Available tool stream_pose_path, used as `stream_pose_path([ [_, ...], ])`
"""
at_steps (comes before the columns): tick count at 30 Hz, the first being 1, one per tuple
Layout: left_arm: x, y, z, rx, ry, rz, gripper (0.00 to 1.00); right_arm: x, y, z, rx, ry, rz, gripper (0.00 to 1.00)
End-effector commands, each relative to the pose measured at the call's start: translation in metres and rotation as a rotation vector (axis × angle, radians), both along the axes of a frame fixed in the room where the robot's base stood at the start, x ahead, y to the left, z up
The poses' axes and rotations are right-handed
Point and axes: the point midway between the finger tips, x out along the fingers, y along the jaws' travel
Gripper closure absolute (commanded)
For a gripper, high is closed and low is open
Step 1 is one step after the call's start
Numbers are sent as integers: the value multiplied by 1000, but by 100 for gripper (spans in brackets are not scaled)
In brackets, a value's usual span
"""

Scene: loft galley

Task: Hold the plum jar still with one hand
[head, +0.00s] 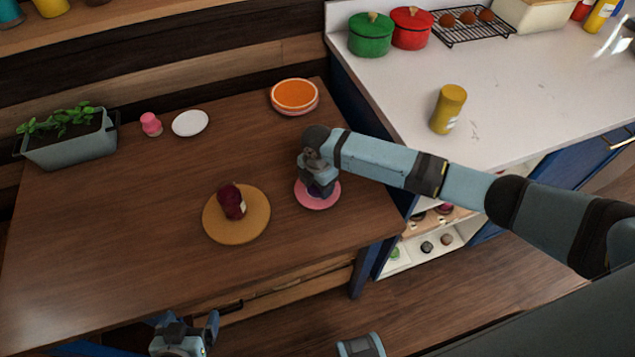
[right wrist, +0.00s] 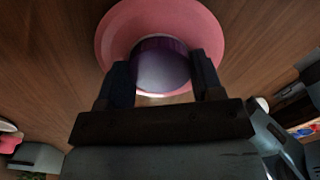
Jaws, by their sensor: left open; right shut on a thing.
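The plum jar, purple with a pale top, stands on a pink plate (head: 318,201) near the table's right edge. In the right wrist view the jar (right wrist: 160,68) sits between my right fingers, over the pink plate (right wrist: 110,35). My right gripper (head: 319,184) is shut on it from above; in the head view the gripper hides most of the jar. My left gripper (head: 190,322) is open and empty, low in the picture by the table's front edge, well apart from the jar.
Orange dishes (head: 295,94), a white saucer (head: 190,123), a pink shaker (head: 151,124) and a planter (head: 70,150) stand along the back. The table's left front is clear.

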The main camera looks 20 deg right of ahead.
Motion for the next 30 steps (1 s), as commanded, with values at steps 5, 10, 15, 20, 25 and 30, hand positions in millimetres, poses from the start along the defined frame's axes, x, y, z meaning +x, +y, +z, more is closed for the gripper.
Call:
stream_pose_path([
  [5,0,0,0,-1,0,1,8,0,0,1,1,-2,0,68],
  [10,0,0,0,-1,0,1,8,0,0,-2,1,-2,0,37],
  [15,0,0,0,-1,0,1,8,1,0,-2,1,-2,0,14],
  [20,0,0,0,0,0,1,8,1,0,-2,1,-2,0,14],
  [25,0,0,1,-1,-1,1,8,1,0,8,1,-2,0,14],
  [30,1,0,3,1,-3,0,8,2,0,40,2,-6,0,14],
])
